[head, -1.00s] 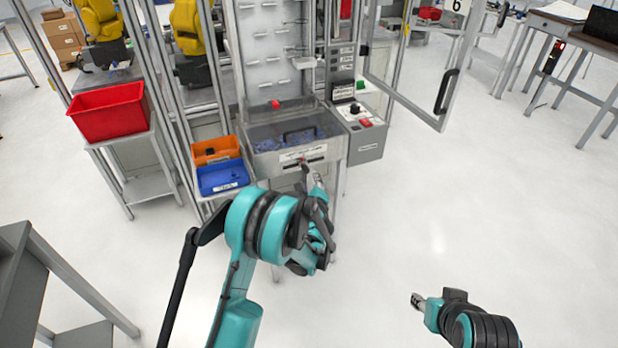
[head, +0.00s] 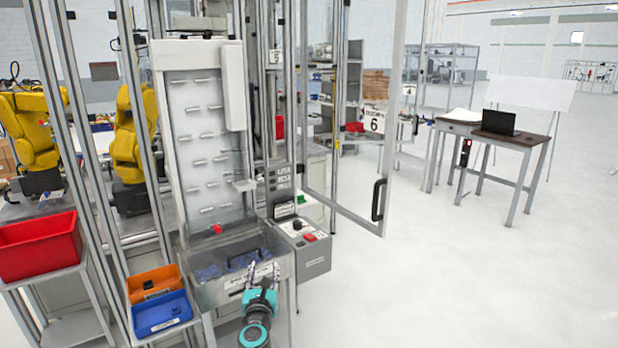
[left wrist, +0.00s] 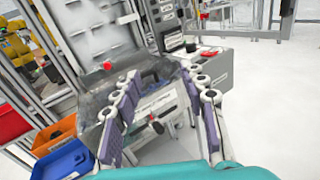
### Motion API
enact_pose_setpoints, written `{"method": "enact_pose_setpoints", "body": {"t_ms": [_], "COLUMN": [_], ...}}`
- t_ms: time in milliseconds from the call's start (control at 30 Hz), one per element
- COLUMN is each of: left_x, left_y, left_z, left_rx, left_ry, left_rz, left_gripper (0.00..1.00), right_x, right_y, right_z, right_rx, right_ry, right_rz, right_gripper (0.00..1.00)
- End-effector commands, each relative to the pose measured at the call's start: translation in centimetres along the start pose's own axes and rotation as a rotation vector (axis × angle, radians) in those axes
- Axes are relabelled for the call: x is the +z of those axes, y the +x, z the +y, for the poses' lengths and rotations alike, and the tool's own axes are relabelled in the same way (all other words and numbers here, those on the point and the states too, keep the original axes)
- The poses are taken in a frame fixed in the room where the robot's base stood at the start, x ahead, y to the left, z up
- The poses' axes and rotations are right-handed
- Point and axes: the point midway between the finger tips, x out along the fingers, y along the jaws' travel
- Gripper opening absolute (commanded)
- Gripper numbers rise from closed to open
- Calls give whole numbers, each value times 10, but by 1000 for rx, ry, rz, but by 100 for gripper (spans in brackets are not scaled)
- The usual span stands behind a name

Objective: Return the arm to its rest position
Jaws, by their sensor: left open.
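My left gripper (head: 263,270) is at the bottom middle of the head view, in front of the machine's feed bin (head: 213,296). Its two fingers are spread with nothing between them. In the left wrist view the open fingers (left wrist: 163,98) frame the front of the bin, with a clear gap between the pads. I cannot tell whether a finger touches the bin. Only the wrist end of my left arm shows in the head view. My right gripper is out of view.
An orange bin (head: 153,281) and a blue bin (head: 160,315) stand left of the feed bin, with a red bin (head: 40,246) farther left. A control box (head: 303,250) is on its right. An open framed door (head: 345,215) stands beyond.

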Motion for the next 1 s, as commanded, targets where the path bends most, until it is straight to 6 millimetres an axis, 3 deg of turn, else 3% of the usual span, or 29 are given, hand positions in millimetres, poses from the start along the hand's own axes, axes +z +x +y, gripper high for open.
{"method": "enact_pose_setpoints", "body": {"t_ms": [33, 100, 200, 300, 467, 567, 700, 833, 1000], "left_x": [25, 50, 69, 71, 43, 11, -34, -63, -78], "left_y": [-15, -36, -72, -114, -188, -239, -304, -348, -372], "left_z": [-5, -17, -32, -41, -39, -24, 11, 42, 63], "left_rx": [-53, -134, -250, -371, -598, -772, -1040, -1258, -1402], "left_ry": [172, 431, 802, 1170, 1740, 2074, 2454, 2668, 2777], "left_rz": [-23, -53, -90, -117, -144, -151, -145, -137, -129], "left_gripper": [42, 42, 42, 42, 42, 42, 42, 42, 42], "right_x": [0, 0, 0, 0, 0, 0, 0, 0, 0], "right_y": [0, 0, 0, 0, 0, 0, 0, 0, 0], "right_z": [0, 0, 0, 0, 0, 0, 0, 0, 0], "right_rx": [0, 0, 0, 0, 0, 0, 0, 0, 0], "right_ry": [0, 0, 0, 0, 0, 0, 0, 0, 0], "right_rz": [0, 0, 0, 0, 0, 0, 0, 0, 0], "right_gripper": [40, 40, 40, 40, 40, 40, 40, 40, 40]}}
